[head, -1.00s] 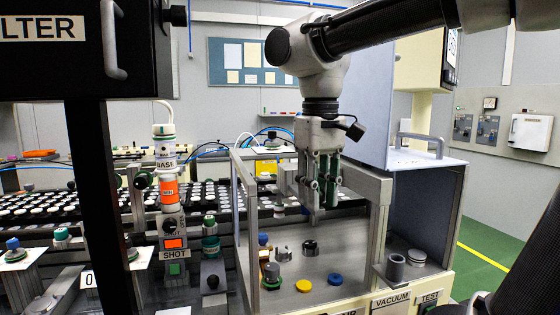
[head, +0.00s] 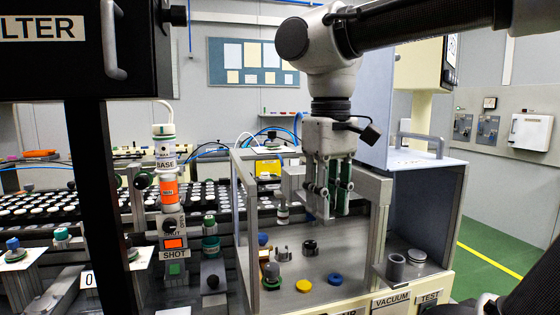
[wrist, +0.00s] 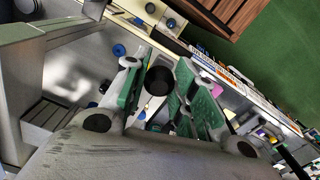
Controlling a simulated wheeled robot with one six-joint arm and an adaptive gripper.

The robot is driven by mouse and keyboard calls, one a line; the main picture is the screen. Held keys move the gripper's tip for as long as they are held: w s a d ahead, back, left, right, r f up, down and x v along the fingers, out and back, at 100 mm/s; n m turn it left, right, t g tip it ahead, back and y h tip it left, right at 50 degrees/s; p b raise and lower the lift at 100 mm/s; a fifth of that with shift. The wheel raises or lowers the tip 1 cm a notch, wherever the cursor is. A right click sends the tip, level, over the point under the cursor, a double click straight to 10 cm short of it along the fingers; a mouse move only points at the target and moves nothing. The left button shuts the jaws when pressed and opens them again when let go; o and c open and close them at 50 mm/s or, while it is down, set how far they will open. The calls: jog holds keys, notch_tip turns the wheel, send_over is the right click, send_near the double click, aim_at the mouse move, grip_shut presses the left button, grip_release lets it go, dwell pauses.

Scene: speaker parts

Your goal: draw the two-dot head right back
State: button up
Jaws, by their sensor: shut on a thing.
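My gripper (head: 328,210) points down inside the open-fronted station, in front of its grey cross beam (head: 372,185). In the wrist view a dark round knob (wrist: 160,80) shows between the two green-padded fingers, and my gripper (wrist: 158,92) is shut on it. The two dots are not readable in either view, so I cannot tell how the knob joins the two-dot head. In the head view my fingers hide what they hold. A small pale nozzle-like part (head: 282,209) hangs under the beam's left end, left of my fingers.
On the station floor below are a yellow disc (head: 303,286), a blue disc (head: 335,279), a black ring part (head: 310,247) and a green-based jar (head: 271,275). A grey cup (head: 396,266) stands at the right. A clear-walled frame bounds the station's left side.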

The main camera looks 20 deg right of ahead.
jog(key=s, duration=0.7)
jog(key=o, duration=1.1)
dwell(0.4)
